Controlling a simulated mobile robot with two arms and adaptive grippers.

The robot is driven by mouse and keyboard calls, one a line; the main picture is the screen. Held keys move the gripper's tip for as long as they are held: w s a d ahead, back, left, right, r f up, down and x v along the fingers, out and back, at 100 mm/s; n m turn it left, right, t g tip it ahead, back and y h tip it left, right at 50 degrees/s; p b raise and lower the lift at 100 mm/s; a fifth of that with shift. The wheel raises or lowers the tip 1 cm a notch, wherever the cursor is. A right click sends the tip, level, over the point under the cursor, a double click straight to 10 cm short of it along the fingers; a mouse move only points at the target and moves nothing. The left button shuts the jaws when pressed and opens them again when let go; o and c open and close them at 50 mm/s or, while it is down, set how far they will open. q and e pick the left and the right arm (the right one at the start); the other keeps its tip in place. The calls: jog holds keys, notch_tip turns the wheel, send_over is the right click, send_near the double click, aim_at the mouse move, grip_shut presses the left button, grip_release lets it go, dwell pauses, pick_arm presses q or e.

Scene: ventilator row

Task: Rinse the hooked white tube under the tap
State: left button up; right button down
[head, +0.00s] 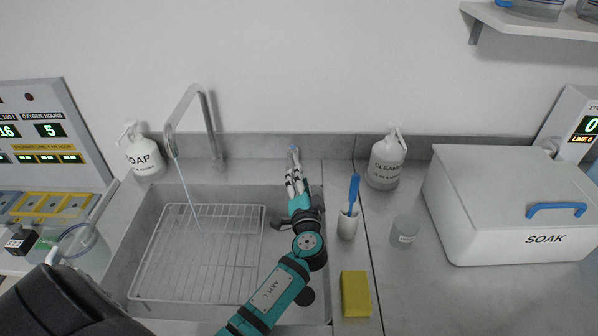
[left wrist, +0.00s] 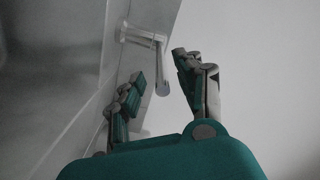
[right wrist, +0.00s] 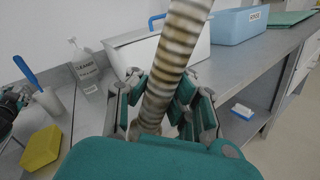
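A ribbed whitish tube (right wrist: 175,55) with brown stains rises out of my right gripper (right wrist: 160,108) in the right wrist view. The fingers close on it from both sides; its ends are out of view, so no hook shows. The tap (head: 190,115) stands behind the sink, and a thin water stream (head: 183,185) falls from its spout to the rack. My left gripper (head: 292,172) points at the wall above the sink's right back corner, by a small lever (head: 294,152). In the left wrist view its fingers are apart, with a lever-like part (left wrist: 162,80) between them.
A wire rack (head: 205,250) lies in the sink (head: 300,315). To the right are a brush cup (head: 347,226), a yellow sponge (head: 356,294), a cleaner bottle (head: 386,165), a small cup (head: 404,232) and the SOAK box (head: 505,215). A soap bottle (head: 143,155) stands left.

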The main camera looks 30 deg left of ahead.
pick_arm(q)
jog(key=v, duration=0.8)
jog(key=shift+r, duration=0.1)
